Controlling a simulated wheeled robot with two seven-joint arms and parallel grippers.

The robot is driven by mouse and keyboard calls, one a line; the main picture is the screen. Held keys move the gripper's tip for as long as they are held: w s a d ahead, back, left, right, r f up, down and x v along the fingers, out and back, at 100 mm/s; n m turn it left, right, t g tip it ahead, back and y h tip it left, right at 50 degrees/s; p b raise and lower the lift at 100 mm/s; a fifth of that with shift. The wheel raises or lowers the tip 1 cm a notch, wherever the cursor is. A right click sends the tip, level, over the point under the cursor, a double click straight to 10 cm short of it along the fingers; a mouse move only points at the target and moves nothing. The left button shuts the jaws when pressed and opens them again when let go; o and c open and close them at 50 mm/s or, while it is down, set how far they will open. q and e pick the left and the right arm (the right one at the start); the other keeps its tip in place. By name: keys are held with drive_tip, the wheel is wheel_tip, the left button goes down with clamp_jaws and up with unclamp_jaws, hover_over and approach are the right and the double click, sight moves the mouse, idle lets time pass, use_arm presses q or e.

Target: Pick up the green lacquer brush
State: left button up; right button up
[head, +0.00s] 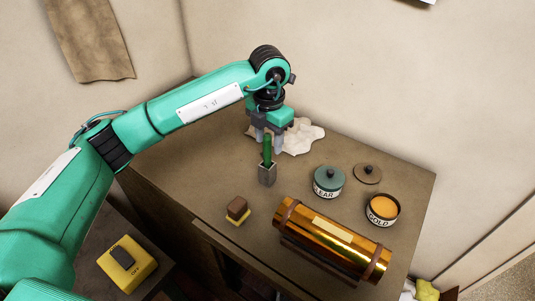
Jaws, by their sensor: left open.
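The green lacquer brush (267,148) stands upright in a small grey square holder (267,176) on the table; only its green handle shows, and its lower part is hidden inside the holder. My left gripper (268,141) points down at the top of the brush handle. Its fingers are apart, and the handle's top shows in front of or between them; I cannot tell which. Nothing is held. My right gripper is not in view.
A crumpled white cloth (306,137) lies behind the gripper. To the right are a CLEAR jar (328,182), a loose lid (367,173), an open GOLD jar (382,210) and a brass tube (332,239) on a cradle. A brown-and-yellow block (237,210) sits front left of the holder.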

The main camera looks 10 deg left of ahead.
sight(267, 150)
use_arm(q)
drive_tip(key=f+p, duration=0.2)
drive_tip(key=f, duration=0.1)
drive_tip(key=shift+a, duration=0.2)
drive_tip(key=shift+f, duration=0.65)
clamp_jaws()
drive_tip(key=shift+r, duration=0.1)
